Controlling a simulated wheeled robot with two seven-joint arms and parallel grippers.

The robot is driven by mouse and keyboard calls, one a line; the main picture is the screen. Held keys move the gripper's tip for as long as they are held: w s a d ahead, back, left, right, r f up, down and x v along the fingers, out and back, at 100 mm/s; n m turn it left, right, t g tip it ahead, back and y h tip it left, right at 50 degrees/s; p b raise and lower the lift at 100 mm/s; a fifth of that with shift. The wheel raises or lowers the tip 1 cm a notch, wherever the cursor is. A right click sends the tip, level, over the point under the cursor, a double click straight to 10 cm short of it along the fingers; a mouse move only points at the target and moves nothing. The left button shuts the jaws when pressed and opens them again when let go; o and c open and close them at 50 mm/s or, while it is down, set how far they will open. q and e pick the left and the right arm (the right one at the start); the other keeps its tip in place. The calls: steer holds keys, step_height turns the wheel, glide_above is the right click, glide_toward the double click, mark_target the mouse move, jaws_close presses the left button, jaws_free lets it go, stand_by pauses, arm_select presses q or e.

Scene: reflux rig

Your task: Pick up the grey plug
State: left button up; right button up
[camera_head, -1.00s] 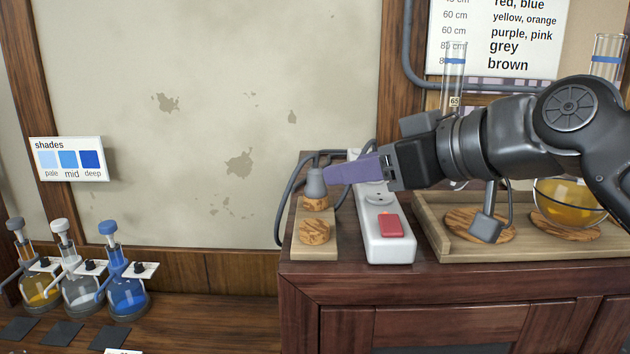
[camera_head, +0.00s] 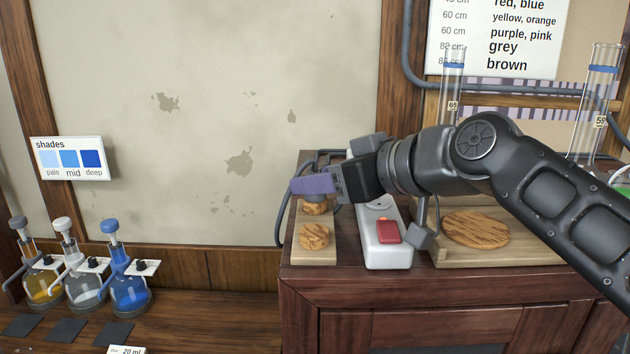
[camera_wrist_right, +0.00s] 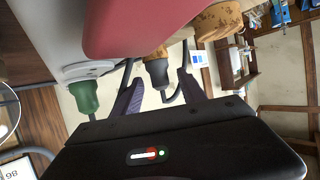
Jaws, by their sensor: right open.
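The grey plug (camera_wrist_right: 158,72) stands on a cork peg of a small wooden stand (camera_head: 315,257), beside the power strip. In the head view the purple fingers of my right gripper (camera_head: 312,185) cover most of it. In the right wrist view my right gripper (camera_wrist_right: 158,95) is open, with one finger on each side of the plug and gaps that look clear. The plug's cord runs down between the fingers. Whether the fingers touch the plug cannot be told. My left gripper is out of view.
The white power strip (camera_head: 388,256) with a red switch (camera_head: 388,232) lies just right of the stand. A green plug (camera_wrist_right: 85,95) sits at the strip. Dark cables loop behind. A wooden tray (camera_head: 520,255) with a cork mat (camera_head: 475,229) lies further right. Flasks (camera_head: 130,292) stand far left.

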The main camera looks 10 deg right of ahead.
steer(key=shift+c, duration=0.5)
jaws_close()
stand_by(0.3)
